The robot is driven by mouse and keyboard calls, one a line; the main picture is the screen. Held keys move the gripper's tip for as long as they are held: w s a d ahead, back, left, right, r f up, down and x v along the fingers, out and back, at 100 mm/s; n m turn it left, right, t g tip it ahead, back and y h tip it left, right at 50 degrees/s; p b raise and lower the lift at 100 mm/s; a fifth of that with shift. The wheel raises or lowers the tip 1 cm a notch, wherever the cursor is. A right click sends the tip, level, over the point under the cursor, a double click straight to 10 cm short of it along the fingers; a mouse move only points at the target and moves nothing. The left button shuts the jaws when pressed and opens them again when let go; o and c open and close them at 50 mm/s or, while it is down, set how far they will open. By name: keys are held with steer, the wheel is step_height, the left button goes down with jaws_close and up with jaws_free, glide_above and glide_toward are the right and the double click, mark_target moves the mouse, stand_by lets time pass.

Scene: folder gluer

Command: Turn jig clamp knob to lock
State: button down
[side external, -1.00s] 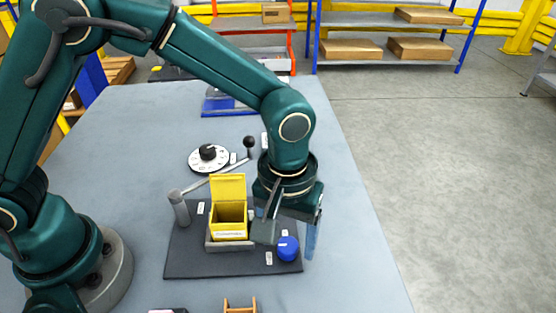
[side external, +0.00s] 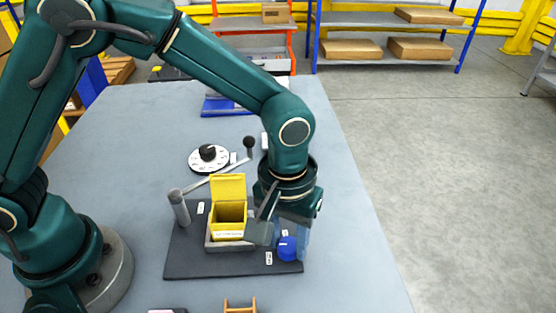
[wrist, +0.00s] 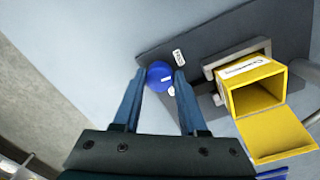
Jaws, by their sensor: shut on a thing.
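The round blue clamp knob (side external: 288,248) with a white mark sits at the right front of the dark jig plate (side external: 190,262). It also shows in the wrist view (wrist: 159,74). My gripper (wrist: 160,79) points down over the knob, with one blue finger on each side of it, shut on the knob. In the side view the fingers are partly hidden behind the knob and my wrist. A yellow open-lidded box (side external: 228,215) sits in a grey holder (side external: 230,246) on the plate, left of the knob.
A grey post (side external: 180,210) stands at the plate's left, with a lever ending in a black ball (side external: 249,142) behind the box. A white dial with a black knob (side external: 208,155) lies behind. The table right of the plate is clear.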

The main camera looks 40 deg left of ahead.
steer(key=m, duration=0.8)
steer(key=shift+m, duration=0.4)
steer(key=m, duration=0.4)
steer(key=shift+m+g, duration=0.3)
steer(key=shift+m, duration=1.8)
steer(key=shift+c, duration=2.2)
jaws_free()
steer(key=shift+w+r, duration=0.1)
steer(key=shift+r, duration=0.05)
